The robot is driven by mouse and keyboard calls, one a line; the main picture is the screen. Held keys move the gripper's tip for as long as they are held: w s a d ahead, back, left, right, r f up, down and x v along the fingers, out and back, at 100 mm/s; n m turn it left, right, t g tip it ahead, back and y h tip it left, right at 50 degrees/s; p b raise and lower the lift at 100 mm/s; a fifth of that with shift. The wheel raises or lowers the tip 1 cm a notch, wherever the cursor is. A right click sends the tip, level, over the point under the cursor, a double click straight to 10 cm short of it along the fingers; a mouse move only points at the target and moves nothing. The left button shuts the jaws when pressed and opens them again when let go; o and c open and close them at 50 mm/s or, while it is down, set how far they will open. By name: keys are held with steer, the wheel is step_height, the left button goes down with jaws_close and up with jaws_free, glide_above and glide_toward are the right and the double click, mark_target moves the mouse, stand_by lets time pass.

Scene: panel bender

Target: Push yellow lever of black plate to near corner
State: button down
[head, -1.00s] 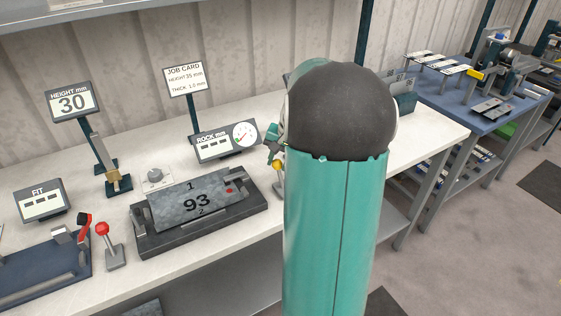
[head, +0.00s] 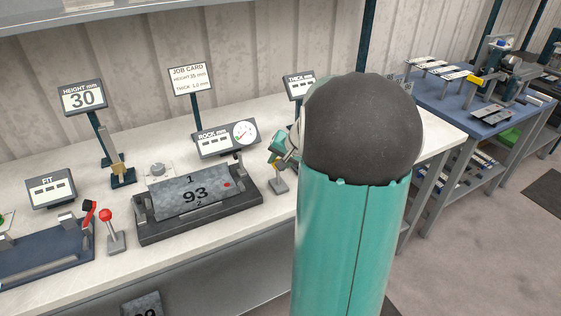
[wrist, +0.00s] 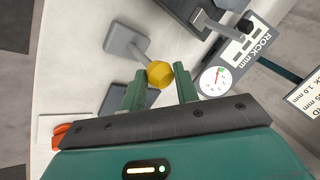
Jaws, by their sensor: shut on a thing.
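The black plate (head: 240,206) lies on the white bench in the head view, with a grey sheet marked 93 (head: 178,207) on it. The yellow lever (head: 277,185) stands just right of the plate on a small grey base. In the wrist view its yellow knob (wrist: 160,74) sits between my fingertips, and the stem leads to the grey base (wrist: 122,38). My gripper (wrist: 160,80) is shut on this knob. In the head view my gripper (head: 284,150) is small and partly hidden by my arm.
The ROCK mm gauge (head: 228,139) stands behind the plate. A red-knobbed lever (head: 112,233) and a blue fixture (head: 45,255) are to the left. A THICK sign (head: 298,85) stands at the back. An orange-red object (wrist: 62,133) shows beside my gripper in the wrist view.

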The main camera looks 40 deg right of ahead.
steer(key=shift+s+a+f, duration=0.1)
steer(key=shift+s+a, duration=0.15)
steer(key=shift+s, duration=0.4)
steer(key=shift+s+a+f, duration=0.1)
steer(key=shift+s+a, duration=0.1)
steer(key=shift+s, duration=0.4)
steer(key=shift+s+a+f, duration=0.2)
steer(key=shift+s+f, duration=0.1)
steer(key=shift+s, duration=0.3)
steer(key=shift+s+a+f, duration=0.15)
steer(key=shift+s+f, duration=0.55)
steer(key=shift+s, duration=0.25)
steer(key=shift+s+f, duration=0.1)
steer(key=shift+s, duration=0.05)
steer(key=c, duration=1.1)
jaws_free()
steer(key=shift+s, duration=0.1)
steer(key=shift+o, duration=0.2)
steer(key=shift+w+r, duration=0.2)
steer(key=shift+w+r, duration=0.1)
steer(key=shift+r, duration=0.1)
